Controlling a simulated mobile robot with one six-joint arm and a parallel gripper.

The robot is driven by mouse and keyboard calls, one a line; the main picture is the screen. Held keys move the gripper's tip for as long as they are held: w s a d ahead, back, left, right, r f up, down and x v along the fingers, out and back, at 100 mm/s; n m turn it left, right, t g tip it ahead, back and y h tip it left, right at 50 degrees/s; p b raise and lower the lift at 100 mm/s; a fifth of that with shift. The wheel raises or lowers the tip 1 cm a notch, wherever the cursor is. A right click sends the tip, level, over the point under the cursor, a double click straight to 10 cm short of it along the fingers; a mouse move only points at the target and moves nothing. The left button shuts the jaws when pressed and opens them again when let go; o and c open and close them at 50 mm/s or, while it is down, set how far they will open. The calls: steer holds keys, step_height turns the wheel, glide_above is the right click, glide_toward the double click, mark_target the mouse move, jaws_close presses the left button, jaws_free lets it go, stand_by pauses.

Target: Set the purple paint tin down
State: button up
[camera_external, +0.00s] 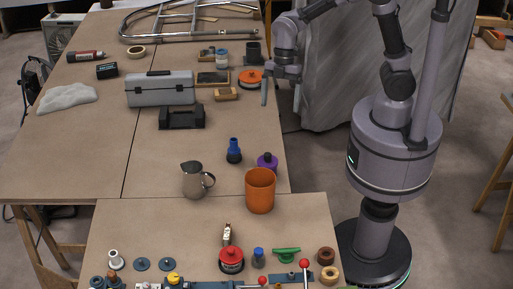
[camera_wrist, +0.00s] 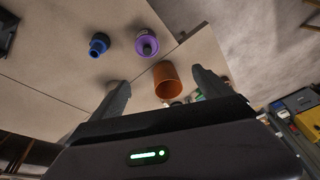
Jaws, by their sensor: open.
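The purple paint tin (camera_external: 267,162) stands on the table, just behind an orange cup-like container (camera_external: 260,190) that hides its lower part. In the wrist view the purple tin (camera_wrist: 146,42) shows from above, beyond my fingers and apart from them. My gripper (camera_external: 282,92) is open and empty, above the right edge of the table and well behind the tin. Its two fingers (camera_wrist: 160,90) also show spread wide in the wrist view, with the orange container (camera_wrist: 167,80) seen between them.
A blue bottle-like item (camera_external: 234,151) stands left of the tin, and a metal pitcher (camera_external: 193,180) is farther left. A grey toolbox (camera_external: 161,88) and an orange-topped tin (camera_external: 250,79) sit farther back. The front table holds several small parts. Bare tabletop lies left of the pitcher.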

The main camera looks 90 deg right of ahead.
steer(key=s+r+m+t, duration=0.2)
steer(key=s+r+m, duration=0.2)
steer(key=s+m, duration=0.4)
steer(key=s+a+r+m+t+h, duration=0.1)
steer(key=s+r+m+t, duration=0.1)
steer(key=s+r+m, duration=0.3)
steer(key=s+m, duration=0.4)
steer(key=shift+s+a+t, duration=0.25)
steer(key=shift+s+t, duration=0.15)
steer(key=shift+f+b, duration=0.75)
steer(key=shift+b, duration=0.1)
